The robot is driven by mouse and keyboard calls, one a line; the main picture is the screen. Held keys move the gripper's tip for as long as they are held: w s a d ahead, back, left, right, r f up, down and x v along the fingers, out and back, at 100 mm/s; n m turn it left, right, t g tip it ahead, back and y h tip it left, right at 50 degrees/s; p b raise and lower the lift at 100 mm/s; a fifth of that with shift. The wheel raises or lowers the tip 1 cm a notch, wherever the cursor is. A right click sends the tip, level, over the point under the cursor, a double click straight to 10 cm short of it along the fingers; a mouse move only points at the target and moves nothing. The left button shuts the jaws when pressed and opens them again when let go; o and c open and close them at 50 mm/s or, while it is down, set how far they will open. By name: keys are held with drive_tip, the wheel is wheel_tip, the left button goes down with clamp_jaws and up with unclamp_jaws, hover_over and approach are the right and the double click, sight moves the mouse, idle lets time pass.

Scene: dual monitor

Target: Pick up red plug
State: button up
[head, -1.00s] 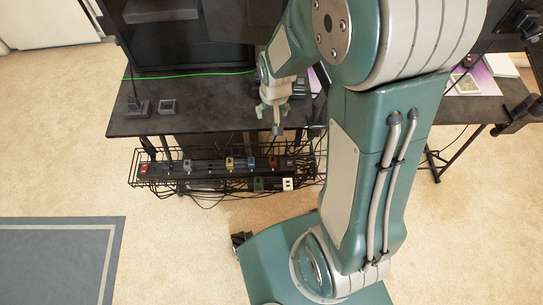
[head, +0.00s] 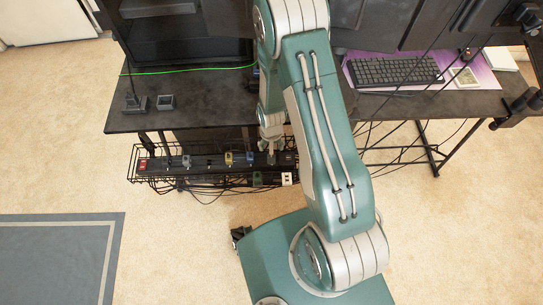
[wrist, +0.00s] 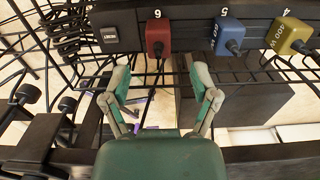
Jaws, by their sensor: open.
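The red plug (wrist: 158,38) sits in the power strip's socket marked 6 in the wrist view, with a dark cord hanging from it. My gripper (wrist: 161,82) is open and empty, its two fingers apart on either side of the plug's column, with the plug just beyond the fingertips. In the head view my gripper (head: 270,150) is low over the right part of the strip and hides most or all of the red plug.
The power strip (wrist: 188,14) also holds a blue plug (wrist: 229,36) and a yellow plug (wrist: 288,36) beside the red one. A wire cable tray (head: 165,180) surrounds it, with loose cables. The desk edge (head: 185,128) is close to my arm.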

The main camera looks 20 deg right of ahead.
drive_tip(key=shift+s+f, duration=0.15)
drive_tip(key=shift+f, duration=1.3)
drive_tip(key=shift+s+f, duration=0.1)
drive_tip(key=shift+f, duration=1.35)
clamp_jaws()
